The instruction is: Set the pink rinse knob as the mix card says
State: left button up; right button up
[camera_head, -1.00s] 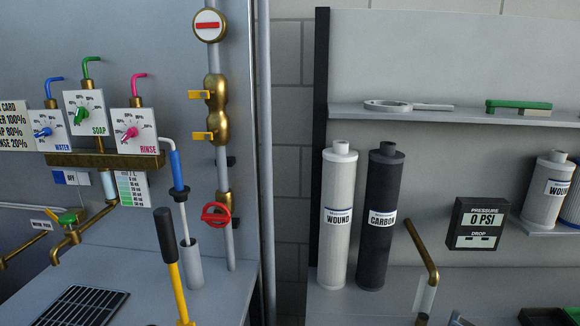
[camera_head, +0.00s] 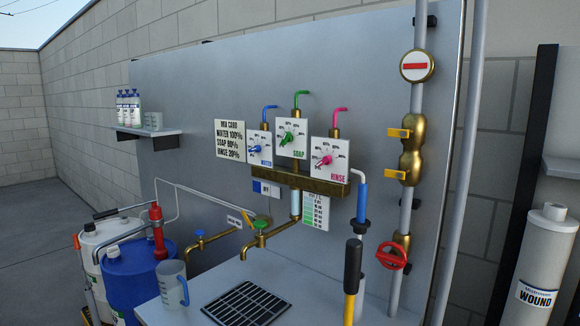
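The pink rinse knob (camera_head: 324,160) sits on a white dial plate (camera_head: 329,157) labelled RINSE, at the right end of a brass manifold. Its exact percentage setting is too small to read. The mix card (camera_head: 230,140) is on the grey panel to the left and reads water 100%, soap 80%, rinse 20%. The green soap knob (camera_head: 287,138) and the blue water knob (camera_head: 255,149) are on the neighbouring dials. Neither of my grippers shows in this view.
A sink counter with a black drain grate (camera_head: 247,303) and a measuring jug (camera_head: 173,284) lies below the dials. A yellow lever with a black grip (camera_head: 352,265) stands in front. A red valve wheel (camera_head: 391,256) is on the right pipe. Blue and white drums (camera_head: 138,275) stand at left.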

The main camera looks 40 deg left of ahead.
aim_at(327, 160)
jog(key=k+j+z, duration=0.1)
jog(key=j+z, duration=0.15)
jog(key=k+j+z, duration=0.1)
jog(key=j+z, duration=0.15)
jog(key=j, duration=0.15)
jog(key=k+j+z, duration=0.25)
jog(key=i+j, duration=0.05)
jog(key=i, duration=0.05)
